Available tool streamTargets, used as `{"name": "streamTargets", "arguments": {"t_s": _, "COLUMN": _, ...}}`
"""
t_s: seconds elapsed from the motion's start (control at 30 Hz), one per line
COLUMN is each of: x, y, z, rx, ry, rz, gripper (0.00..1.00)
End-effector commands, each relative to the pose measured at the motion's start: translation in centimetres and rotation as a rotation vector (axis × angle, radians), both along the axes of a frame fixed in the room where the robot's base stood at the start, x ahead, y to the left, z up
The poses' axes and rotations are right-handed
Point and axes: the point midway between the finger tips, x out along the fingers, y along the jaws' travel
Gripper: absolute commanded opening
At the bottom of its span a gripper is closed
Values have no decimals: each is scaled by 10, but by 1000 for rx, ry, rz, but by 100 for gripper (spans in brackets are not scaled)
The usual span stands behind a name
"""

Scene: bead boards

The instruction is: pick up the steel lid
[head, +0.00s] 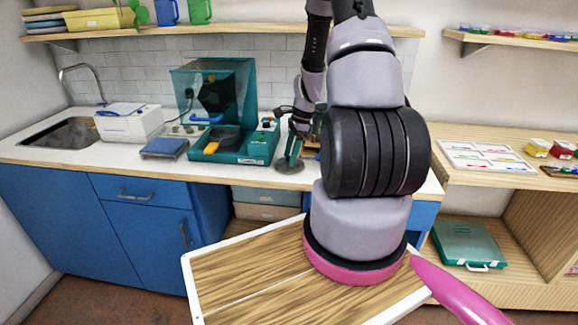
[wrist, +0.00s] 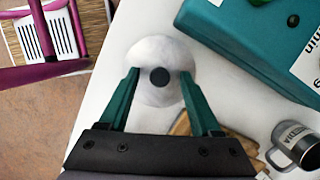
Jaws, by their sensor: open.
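The steel lid (wrist: 153,50) is a pale grey round disc with a dark knob at its middle, lying on the white counter. In the head view the lid (head: 288,168) shows as a small grey disc near the counter's front edge. My gripper (wrist: 160,75) is open, with its two teal fingers on either side of the knob in the wrist view. The fingertips overlap the lid in the picture; I cannot tell whether they touch it. In the head view my gripper (head: 293,149) points down just above the lid.
A teal machine (head: 249,157) stands left of the lid. A blue-topped scale (head: 164,147) and a white box (head: 128,123) stand farther left.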

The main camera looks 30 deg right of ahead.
Motion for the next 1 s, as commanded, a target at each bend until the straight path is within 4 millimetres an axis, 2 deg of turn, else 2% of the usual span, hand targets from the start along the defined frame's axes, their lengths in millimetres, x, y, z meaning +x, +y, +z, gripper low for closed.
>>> {"name": "streamTargets", "arguments": {"t_s": 0.2, "x": 0, "y": 0, "z": -1, "rx": 0, "ry": -1, "rz": 1, "gripper": 65}}
{"name": "streamTargets", "arguments": {"t_s": 0.23, "x": 0, "y": 0, "z": -1, "rx": 0, "ry": -1, "rz": 1, "gripper": 61}}
{"name": "streamTargets", "arguments": {"t_s": 0.3, "x": 0, "y": 0, "z": -1, "rx": 0, "ry": -1, "rz": 1, "gripper": 34}}
{"name": "streamTargets", "arguments": {"t_s": 0.4, "x": 0, "y": 0, "z": -1, "rx": 0, "ry": -1, "rz": 1, "gripper": 0}}
{"name": "streamTargets", "arguments": {"t_s": 0.77, "x": 1, "y": 0, "z": 5, "rx": -2, "ry": -2, "rz": 2, "gripper": 0}}
{"name": "streamTargets", "arguments": {"t_s": 0.87, "x": 1, "y": 1, "z": 19, "rx": -3, "ry": -5, "rz": 4, "gripper": 0}}
{"name": "streamTargets", "arguments": {"t_s": 1.0, "x": 2, "y": 0, "z": 48, "rx": -4, "ry": -7, "rz": 4, "gripper": 0}}
